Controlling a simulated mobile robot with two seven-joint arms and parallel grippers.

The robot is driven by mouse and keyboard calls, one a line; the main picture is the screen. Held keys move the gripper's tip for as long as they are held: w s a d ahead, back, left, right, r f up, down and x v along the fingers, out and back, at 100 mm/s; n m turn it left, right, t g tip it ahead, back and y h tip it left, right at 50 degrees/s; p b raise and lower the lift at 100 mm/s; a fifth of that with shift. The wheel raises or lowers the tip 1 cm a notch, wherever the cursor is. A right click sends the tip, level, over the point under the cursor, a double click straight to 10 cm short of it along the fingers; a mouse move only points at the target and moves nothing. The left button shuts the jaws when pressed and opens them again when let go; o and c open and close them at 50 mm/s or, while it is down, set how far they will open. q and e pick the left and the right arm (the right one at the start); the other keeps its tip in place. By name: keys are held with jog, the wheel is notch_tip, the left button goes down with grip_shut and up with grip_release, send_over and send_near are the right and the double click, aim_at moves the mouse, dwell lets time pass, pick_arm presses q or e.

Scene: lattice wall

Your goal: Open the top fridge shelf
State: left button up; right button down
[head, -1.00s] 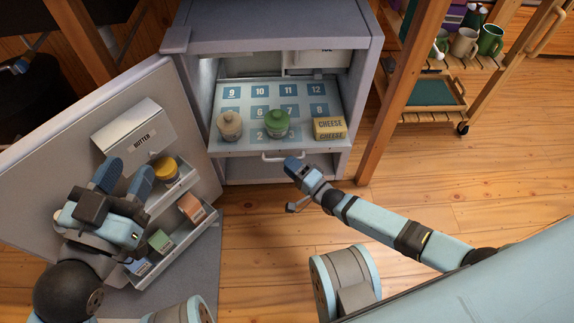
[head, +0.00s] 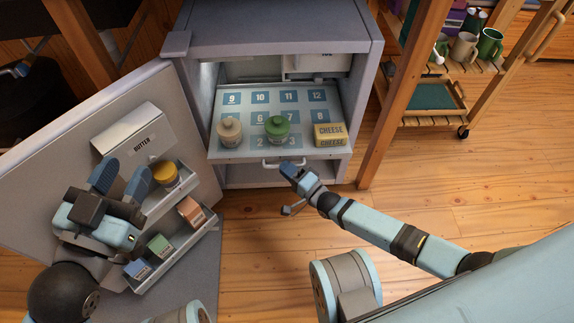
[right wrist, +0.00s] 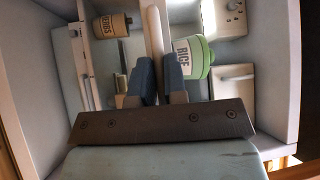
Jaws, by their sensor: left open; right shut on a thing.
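The fridge (head: 270,40) stands with its door open to the left. Its top shelf (head: 240,148), a pale sheet with numbered blue squares, sticks out a little at the front. The shelf's handle (head: 270,163) is a light bar under the front edge. My right gripper (head: 290,168) is at the handle's right part. In the right wrist view its blue fingers (right wrist: 158,85) are shut on either side of the pale handle bar (right wrist: 155,40). My left gripper (head: 121,181) is open and empty, in front of the open door's shelves.
A beige herbs jar (head: 229,133), a green-lidded rice jar (head: 277,132) and a cheese box (head: 330,135) stand on the shelf. The open door (head: 60,150) carries a butter compartment (head: 133,135) and bins with small packages. A wooden post (head: 403,100) stands close to the right.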

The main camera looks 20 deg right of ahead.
jog(key=s, duration=0.1)
jog(key=s+a+p, duration=0.1)
jog(key=s, duration=0.1)
jog(key=shift+s, duration=0.25)
jog(key=c, duration=1.2)
grip_release()
pick_arm(q)
jog(key=shift+s+d+f+n+g+y, duration=0.3)
jog(key=shift+s+f+n, duration=0.1)
jog(key=shift+n, duration=0.3)
pick_arm(e)
jog(key=shift+o, duration=0.2)
pick_arm(q)
jog(key=shift+r, duration=0.1)
jog(key=shift+s+d+f+n+g+p, duration=0.15)
jog(key=shift+s+d+n+g+p, duration=0.2)
jog(key=shift+p, duration=0.35)
jog(key=shift+s+d+f+n+g+p, duration=0.15)
jog(key=shift+s+n+p, duration=0.15)
jog(key=shift+n+p, duration=0.25)
pick_arm(e)
jog(key=v, duration=0.7)
jog(key=shift+s, duration=0.25)
pick_arm(q)
jog(key=shift+a+r, duration=0.1)
jog(key=shift+r, duration=0.1)
pick_arm(e)
jog(key=shift+d, duration=0.15)
